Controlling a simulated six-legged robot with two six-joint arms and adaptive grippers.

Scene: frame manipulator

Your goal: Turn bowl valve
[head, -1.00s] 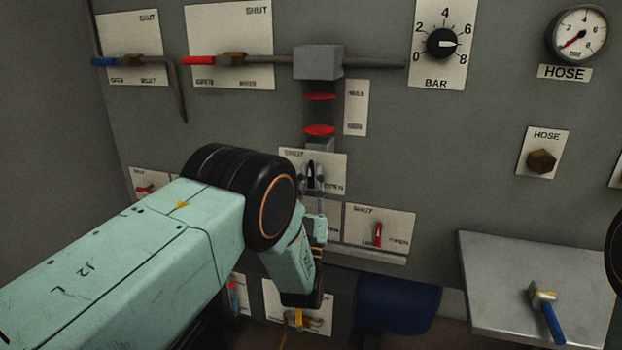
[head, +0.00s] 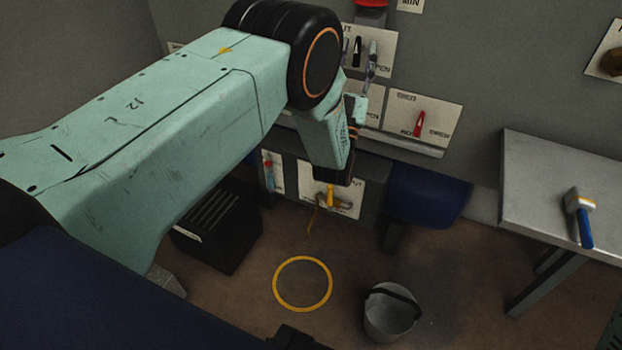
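A black lever (head: 358,51) stands upright on a white plate (head: 386,45) marked with OPEN on the grey panel; which lever is the bowl valve I cannot read. My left gripper (head: 359,55) is in front of this plate, its fingers apart, one on each side of the black lever. I cannot tell whether they touch it. A red lever (head: 419,124) is upright on a plate to the lower right. A yellow-handled valve (head: 330,196) is low on the panel, below my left wrist. My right gripper is out of view.
A metal table (head: 540,180) at right holds a blue-handled tool (head: 580,215). A bucket (head: 391,312) and a yellow ring (head: 302,284) are on the floor. A black box (head: 218,232) stands under my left arm. A blue rounded object (head: 428,194) sits below the panel.

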